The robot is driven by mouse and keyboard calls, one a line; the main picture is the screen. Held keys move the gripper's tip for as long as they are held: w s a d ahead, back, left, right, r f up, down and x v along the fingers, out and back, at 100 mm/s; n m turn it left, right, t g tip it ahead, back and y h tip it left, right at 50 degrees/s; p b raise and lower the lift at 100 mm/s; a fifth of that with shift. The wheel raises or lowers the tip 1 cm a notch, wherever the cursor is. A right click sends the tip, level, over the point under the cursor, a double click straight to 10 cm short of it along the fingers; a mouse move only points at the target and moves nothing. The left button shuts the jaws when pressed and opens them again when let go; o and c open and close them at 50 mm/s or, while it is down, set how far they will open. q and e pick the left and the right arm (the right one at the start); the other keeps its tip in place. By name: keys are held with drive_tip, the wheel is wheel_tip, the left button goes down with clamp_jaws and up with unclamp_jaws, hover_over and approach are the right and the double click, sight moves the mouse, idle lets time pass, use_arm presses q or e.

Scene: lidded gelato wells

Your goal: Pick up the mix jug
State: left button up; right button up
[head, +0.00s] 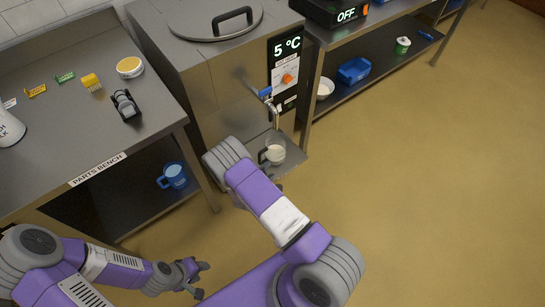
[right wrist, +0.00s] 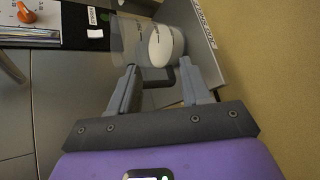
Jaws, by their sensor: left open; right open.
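The mix jug (head: 276,150) is a clear jug holding white liquid. It stands upright on the ledge under the tap of the steel machine. It also shows in the right wrist view (right wrist: 166,45), with its dark handle pointing toward my right gripper (right wrist: 159,72). That gripper is open, its fingertips on either side of the handle's end; I cannot tell if they touch it. In the head view my right arm mostly hides this gripper. My left gripper (head: 199,279) is open and empty, low over the floor in front of the parts bench.
The steel machine (head: 215,95) has a lid on top and a tap (head: 271,108) above the jug. The parts bench (head: 60,130) stands at left, with a blue jug (head: 173,176) on its lower shelf. Shelving (head: 390,75) stands at right. The floor at right is clear.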

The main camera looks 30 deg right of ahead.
sight(263, 152)
drive_tip(key=w+d+t+b, duration=0.1)
drive_tip(key=w, duration=0.2)
drive_tip(key=w+d+f+n+t+b, duration=0.1)
drive_tip(key=w, duration=0.2)
drive_tip(key=w+d+b, duration=0.1)
drive_tip(key=w, duration=0.2)
drive_tip(key=shift+w+d+f+t, duration=0.15)
drive_tip(key=shift+w+f+t, duration=0.1)
drive_tip(key=shift+t, duration=0.15)
drive_tip(key=shift+r, duration=0.1)
clamp_jaws()
idle(0.9)
